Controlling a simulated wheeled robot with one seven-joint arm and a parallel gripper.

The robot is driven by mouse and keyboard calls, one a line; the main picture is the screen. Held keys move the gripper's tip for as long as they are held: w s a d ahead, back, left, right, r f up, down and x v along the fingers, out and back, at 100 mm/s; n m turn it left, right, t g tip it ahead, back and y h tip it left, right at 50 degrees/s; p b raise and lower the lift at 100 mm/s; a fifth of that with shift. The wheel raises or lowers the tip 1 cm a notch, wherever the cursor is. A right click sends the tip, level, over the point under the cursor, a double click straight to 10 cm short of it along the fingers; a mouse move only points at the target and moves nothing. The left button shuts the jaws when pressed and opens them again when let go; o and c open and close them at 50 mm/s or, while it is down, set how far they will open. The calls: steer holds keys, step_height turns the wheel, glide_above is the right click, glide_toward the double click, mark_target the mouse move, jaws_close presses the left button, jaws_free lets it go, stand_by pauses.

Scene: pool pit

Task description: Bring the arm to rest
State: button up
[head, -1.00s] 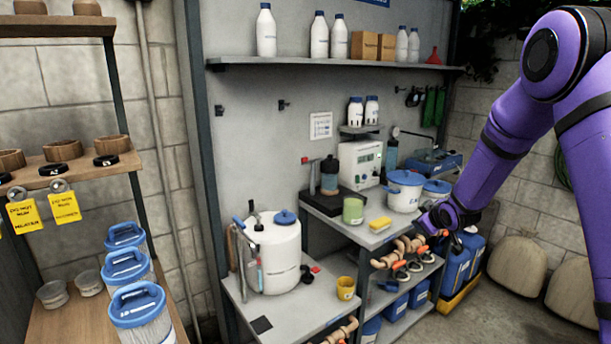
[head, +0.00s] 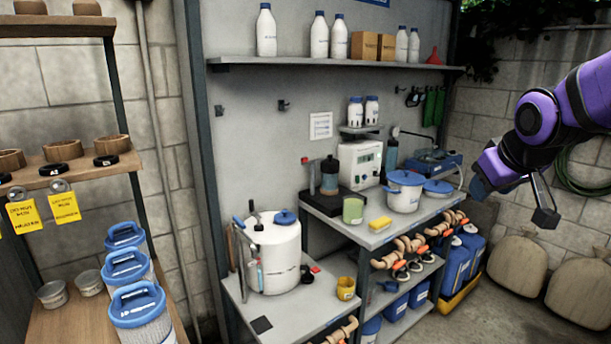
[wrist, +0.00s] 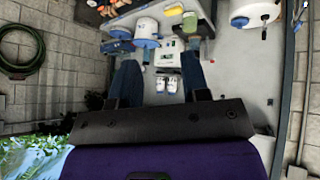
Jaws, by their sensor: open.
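My gripper (head: 512,204) is at the right of the head view, raised in the air in front of the block wall. It is apart from the bench and shelves. Its two dark fingers are spread. In the wrist view the fingers of my gripper (wrist: 159,64) stand apart with nothing held between them. Two white bottles (wrist: 167,84) seen between the fingers are in the background. My purple arm reaches in from the right edge of the head view.
The workbench (head: 345,225) holds a white-and-blue pot (head: 404,192), a green cup (head: 353,210) and a yellow sponge (head: 380,224). Blue canisters (head: 458,262) stand at its right end. Sacks (head: 517,262) lean on the wall below my gripper. A hose (head: 585,165) hangs there.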

steer(key=s+a+m+g+y, duration=0.1)
steer(key=s+a+m+g, duration=0.1)
steer(key=s, duration=1.8)
steer(key=shift+a+r, duration=0.35)
steer(key=shift+r, duration=0.1)
stand_by(5.5)
